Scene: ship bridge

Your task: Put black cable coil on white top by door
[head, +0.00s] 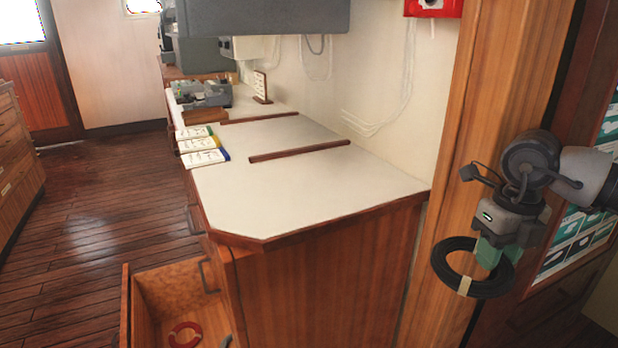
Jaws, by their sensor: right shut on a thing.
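A black cable coil (439,262) with a pale band hangs at the right of the head view. My right gripper (490,256) is shut on the coil's upper part and holds it in front of the wooden post. The gripper's greenish fingers hide a bit of the coil. A white top (320,190) with a wooden rim lies on the wooden cabinet in the middle, left of the coil and apart from it. A door (52,95) with a bright window stands at the far left. My left gripper is not in view.
The near white top is bare, with wooden strips (300,151) across it. Booklets (203,158) lie along its left edge, grey equipment (205,93) behind. Below, an open drawer (175,285) holds a red ring (185,334).

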